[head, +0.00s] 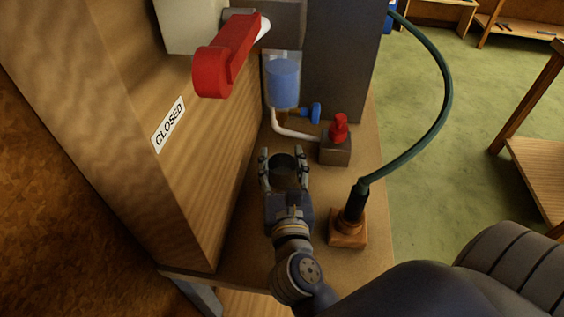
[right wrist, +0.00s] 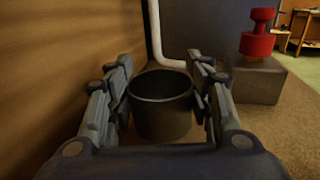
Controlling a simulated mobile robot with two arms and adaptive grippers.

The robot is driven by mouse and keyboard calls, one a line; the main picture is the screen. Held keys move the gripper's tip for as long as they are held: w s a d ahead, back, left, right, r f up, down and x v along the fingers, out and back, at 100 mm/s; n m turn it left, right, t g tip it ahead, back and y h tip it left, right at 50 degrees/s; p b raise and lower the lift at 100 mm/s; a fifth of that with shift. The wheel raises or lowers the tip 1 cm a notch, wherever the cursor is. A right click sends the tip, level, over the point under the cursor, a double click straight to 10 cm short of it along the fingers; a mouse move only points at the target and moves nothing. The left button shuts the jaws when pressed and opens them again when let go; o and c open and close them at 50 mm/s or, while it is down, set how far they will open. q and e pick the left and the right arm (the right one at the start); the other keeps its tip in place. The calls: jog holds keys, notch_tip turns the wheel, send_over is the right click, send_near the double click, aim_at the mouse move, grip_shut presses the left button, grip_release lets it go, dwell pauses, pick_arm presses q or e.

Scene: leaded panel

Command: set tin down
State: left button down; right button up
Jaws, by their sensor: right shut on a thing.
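The tin is a dark, open-topped round can (right wrist: 162,118) between the fingers of my right gripper in the right wrist view. It is upright and looks empty inside. In the head view the tin (head: 285,178) shows partly between the fingers. My right gripper (head: 284,168) is shut on it, one finger on each side; the right wrist view shows both fingers (right wrist: 162,100) too. The tin is low over or on the brown bench top (head: 312,212); I cannot tell whether it touches. My left gripper is not in view.
A wooden panel with a CLOSED label (head: 168,124) and a red lever (head: 228,58) stands left. Behind are a blue-filled clear container (head: 283,84), a white pipe (head: 290,131) and a red-knobbed block (head: 335,150). A hose-fitted wooden block (head: 347,228) stands right.

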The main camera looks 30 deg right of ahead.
jog(key=shift+f+b, duration=0.55)
jog(key=shift+f, duration=0.3)
jog(key=shift+f, duration=0.1)
